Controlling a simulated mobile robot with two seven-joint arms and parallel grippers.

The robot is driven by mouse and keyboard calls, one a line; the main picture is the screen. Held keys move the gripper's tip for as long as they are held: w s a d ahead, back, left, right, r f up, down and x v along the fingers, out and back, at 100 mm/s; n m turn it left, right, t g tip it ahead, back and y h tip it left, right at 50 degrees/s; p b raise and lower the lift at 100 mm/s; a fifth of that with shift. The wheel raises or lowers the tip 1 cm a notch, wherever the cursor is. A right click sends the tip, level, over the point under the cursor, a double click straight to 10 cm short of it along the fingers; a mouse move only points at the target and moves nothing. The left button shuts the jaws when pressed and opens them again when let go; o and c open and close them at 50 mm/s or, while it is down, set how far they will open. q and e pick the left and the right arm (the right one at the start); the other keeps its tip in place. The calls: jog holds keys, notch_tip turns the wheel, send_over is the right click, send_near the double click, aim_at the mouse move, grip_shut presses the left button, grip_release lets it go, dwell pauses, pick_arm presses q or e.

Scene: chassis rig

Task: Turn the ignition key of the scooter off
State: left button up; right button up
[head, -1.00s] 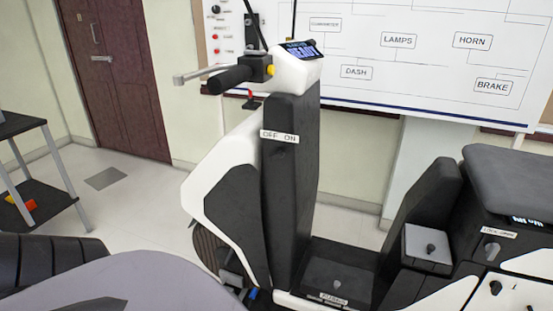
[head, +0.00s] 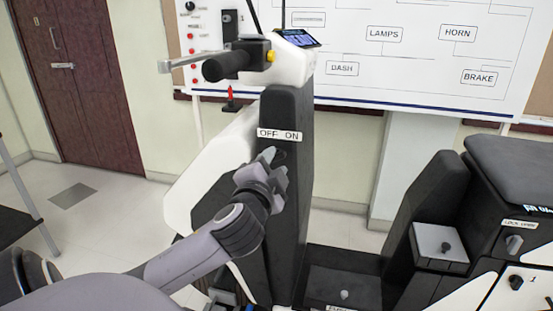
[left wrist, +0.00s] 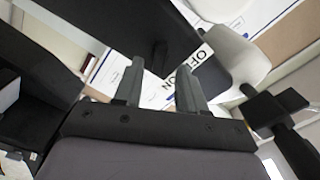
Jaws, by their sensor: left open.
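The scooter's black front column (head: 290,210) stands in the middle of the head view, with a white OFF/ON label (head: 280,135) near its top. My left gripper (head: 278,158) is open just below this label, close to the column face. The ignition key is mostly hidden or too dark to make out there, so its turn cannot be read. In the left wrist view the two fingers (left wrist: 160,78) are spread apart. A small dark piece (left wrist: 160,56), perhaps the key, sticks out from the dark column beyond them, near the label (left wrist: 200,56). My right gripper is not in view.
The handlebar grip (head: 226,66) and lit display (head: 298,38) are above the gripper. A whiteboard (head: 420,75) is behind. Open floor lies to the left.

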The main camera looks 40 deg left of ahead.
aim_at(278, 156)
pick_arm(q)
jog(key=shift+x, duration=1.45)
grip_shut()
